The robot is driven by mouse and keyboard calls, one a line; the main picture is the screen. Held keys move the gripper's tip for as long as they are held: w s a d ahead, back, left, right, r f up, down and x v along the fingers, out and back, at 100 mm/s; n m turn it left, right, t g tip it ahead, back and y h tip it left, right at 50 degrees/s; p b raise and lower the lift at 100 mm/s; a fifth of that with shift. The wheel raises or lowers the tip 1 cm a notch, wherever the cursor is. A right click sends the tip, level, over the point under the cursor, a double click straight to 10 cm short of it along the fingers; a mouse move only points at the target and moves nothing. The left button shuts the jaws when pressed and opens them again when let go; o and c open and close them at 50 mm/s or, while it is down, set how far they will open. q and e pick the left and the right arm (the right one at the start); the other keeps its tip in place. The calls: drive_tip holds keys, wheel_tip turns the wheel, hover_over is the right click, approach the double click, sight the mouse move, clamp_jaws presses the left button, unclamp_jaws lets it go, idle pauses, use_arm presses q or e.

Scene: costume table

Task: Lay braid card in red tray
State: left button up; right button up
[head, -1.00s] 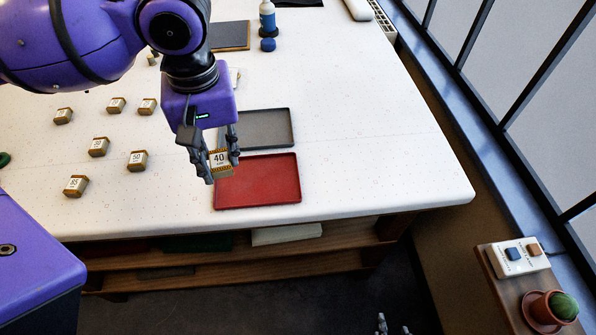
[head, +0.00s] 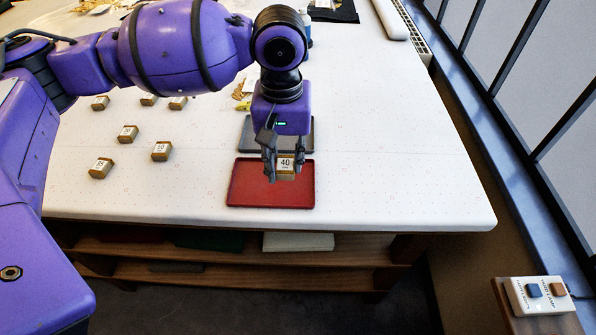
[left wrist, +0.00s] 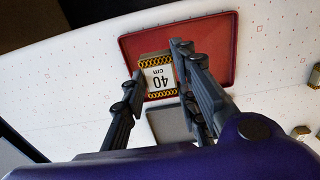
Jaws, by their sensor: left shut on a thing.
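The braid card (head: 286,166) is a small block with gold braid edges and a white label reading 40 cm. My left gripper (head: 285,172) is shut on it, over the right part of the red tray (head: 250,185). In the left wrist view the card (left wrist: 159,78) sits between the fingers (left wrist: 155,88), with the red tray (left wrist: 205,50) behind it. I cannot tell whether the card touches the tray floor. The tray looks otherwise empty. My right gripper is not in view.
A grey tray (head: 299,133) lies just behind the red one, partly hidden by my left gripper. Several similar numbered blocks (head: 128,133) stand on the left of the white table (head: 390,180). The table's right side is clear. A switch box (head: 541,294) stands at lower right.

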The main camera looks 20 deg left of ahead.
sight(292, 159)
use_arm(q)
drive_tip(key=w+f, duration=0.1)
drive_tip(key=d+f, duration=0.1)
drive_tip(key=shift+w+f, duration=0.35)
drive_tip(key=shift+w, duration=0.05)
drive_tip(key=shift+w+d+f+b, duration=0.2)
drive_tip(key=shift+w+f+b, duration=0.1)
drive_tip(key=shift+w+f, duration=0.3)
wheel_tip(292, 159, down, 3)
drive_tip(key=shift+f, duration=0.15)
drive_tip(key=o, duration=0.6)
drive_tip(key=shift+f, duration=0.1)
drive_tip(key=shift+o, duration=0.2)
